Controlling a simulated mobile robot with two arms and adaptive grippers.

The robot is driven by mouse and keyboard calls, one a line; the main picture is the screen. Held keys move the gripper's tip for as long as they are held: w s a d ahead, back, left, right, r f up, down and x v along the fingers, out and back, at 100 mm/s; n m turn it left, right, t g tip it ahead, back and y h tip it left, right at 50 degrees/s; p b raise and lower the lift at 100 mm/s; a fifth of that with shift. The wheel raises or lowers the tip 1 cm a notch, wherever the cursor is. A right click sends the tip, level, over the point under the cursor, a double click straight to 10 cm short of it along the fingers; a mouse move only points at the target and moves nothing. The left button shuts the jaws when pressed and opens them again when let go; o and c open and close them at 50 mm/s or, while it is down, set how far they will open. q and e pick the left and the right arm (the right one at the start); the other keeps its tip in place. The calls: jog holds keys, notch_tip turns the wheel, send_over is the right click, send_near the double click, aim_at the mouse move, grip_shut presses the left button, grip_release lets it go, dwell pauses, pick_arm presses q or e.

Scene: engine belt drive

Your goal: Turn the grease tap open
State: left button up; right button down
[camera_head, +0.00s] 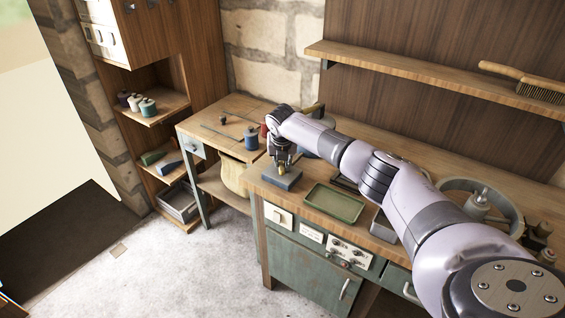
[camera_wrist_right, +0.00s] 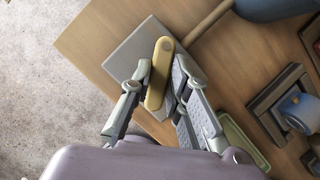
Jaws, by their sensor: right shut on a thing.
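The grease tap shows as a yellow, brass-coloured lever (camera_wrist_right: 158,80) with a rounded end, lying over a grey block in the right wrist view. In the head view, the blue-grey block (camera_head: 284,181) sits at the left front corner of the workbench. Only a small yellow part of the tap shows there below my fingers. My right gripper (camera_head: 282,165) points down over the block. In the wrist view its two fingers close on the lever from both sides. The tap's stem is hidden under the lever. My left gripper is not in view.
A green tray (camera_head: 334,204) lies right of the block on the workbench. A large pulley wheel (camera_head: 480,203) is farther right. A side table (camera_head: 235,108) with a blue jar (camera_head: 251,139) stands to the left. A brush (camera_head: 524,82) lies on the wall shelf.

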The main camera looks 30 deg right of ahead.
jog(key=m+g+h+b, duration=0.1)
jog(key=m+b, duration=0.1)
jog(key=m, duration=0.1)
jog(key=shift+w+f+m, duration=0.1)
jog(key=shift+f+m, duration=0.05)
jog(key=shift+m, duration=0.15)
jog(key=shift+a+m+g+b, duration=0.1)
jog(key=shift+m+g+b, duration=0.5)
jog(key=shift+m+b, duration=0.9)
jog(key=shift+m, duration=0.3)
jog(key=c, duration=1.5)
grip_release()
jog(key=shift+r+h, duration=0.3)
jog(key=shift+r, duration=0.05)
jog(key=v, duration=1.1)
jog(key=shift+a+r, duration=0.2)
jog(key=shift+r, duration=0.05)
